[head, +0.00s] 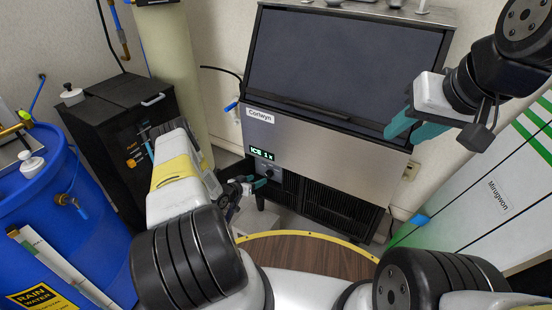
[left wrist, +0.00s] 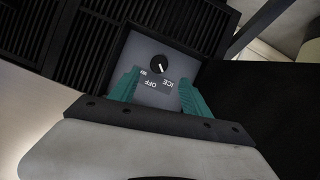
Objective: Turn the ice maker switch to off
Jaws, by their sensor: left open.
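The ice maker (head: 325,145) is a steel-fronted machine with a dark door, standing against the wall. Its small lit display (head: 262,153) shows green signs on the lower left of the front. In the left wrist view, the switch (left wrist: 159,65) is a round black knob with a white pointer line, on a grey panel with the labels OFF, ICE and a third I cannot read well. My left gripper (left wrist: 157,88) is open, its teal fingers on either side of the panel's labels, short of the knob. In the head view, the left gripper (head: 257,184) is at the panel, mostly hiding the knob. My right gripper (head: 400,123) is before the machine's right side; it looks open and empty.
A blue rain water barrel (head: 40,200) and a black cabinet (head: 120,130) stand at the left. A white and green unit (head: 490,190) stands at the right. Black vent slats (left wrist: 85,45) lie beside the panel.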

